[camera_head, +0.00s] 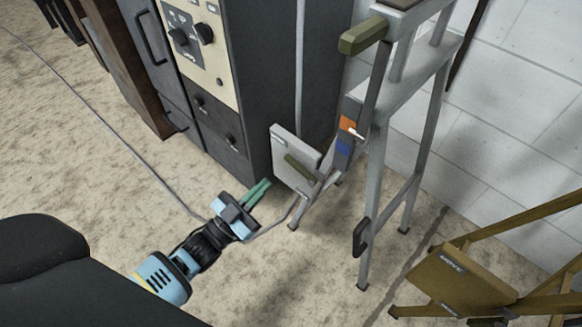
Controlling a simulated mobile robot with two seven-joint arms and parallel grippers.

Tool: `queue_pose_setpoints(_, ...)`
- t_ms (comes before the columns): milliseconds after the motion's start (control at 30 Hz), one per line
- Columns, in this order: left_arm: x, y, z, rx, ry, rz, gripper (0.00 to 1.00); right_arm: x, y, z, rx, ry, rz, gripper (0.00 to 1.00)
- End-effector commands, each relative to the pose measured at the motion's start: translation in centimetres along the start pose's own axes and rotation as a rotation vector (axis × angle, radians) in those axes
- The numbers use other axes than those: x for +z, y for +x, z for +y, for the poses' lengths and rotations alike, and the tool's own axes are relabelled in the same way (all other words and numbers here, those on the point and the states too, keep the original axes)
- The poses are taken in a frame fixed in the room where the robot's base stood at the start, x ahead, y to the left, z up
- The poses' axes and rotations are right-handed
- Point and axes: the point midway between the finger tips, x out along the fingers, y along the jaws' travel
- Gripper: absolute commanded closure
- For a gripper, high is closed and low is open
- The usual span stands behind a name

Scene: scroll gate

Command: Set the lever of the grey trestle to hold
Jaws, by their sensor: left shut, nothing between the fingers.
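The grey trestle (375,190) stands upright right of centre, beside a dark cabinet. A strip with an orange patch (348,123) above a blue patch (343,148) is on its near side. A small white pointer (355,133) lies at the lower edge of the orange patch. An olive bar (300,168) sticks out low at a grey plate (288,150); I cannot tell which part is the lever, and no lettering is readable there. My left gripper (262,188) is shut and empty, its green fingertips just left of the plate, apart from the olive bar. My right gripper is out of view.
The dark cabinet (262,75) with a cream knob panel (197,45) stands behind and left. A brown trestle (455,280) stands at lower right near the white block wall (510,130). A thin cable crosses the floor at left. Floor between the trestles is clear.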

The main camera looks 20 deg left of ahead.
Motion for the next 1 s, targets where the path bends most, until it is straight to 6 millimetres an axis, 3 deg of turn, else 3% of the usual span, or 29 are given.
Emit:
queue_pose_setpoints(467, -0.1, 0.7, -0.1, 0.001, 0.001, 0.005, 1.0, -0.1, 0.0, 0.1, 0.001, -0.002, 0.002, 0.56)
queue_pose_setpoints(667, 0.0, 3.4, -0.1, 0.0, 0.001, 0.006, 1.0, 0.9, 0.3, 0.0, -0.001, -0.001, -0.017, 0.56)
queue_pose_setpoints(1000, 0.0, 9.7, 0.0, 0.001, 0.002, 0.006, 1.0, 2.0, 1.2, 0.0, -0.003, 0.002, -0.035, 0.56)
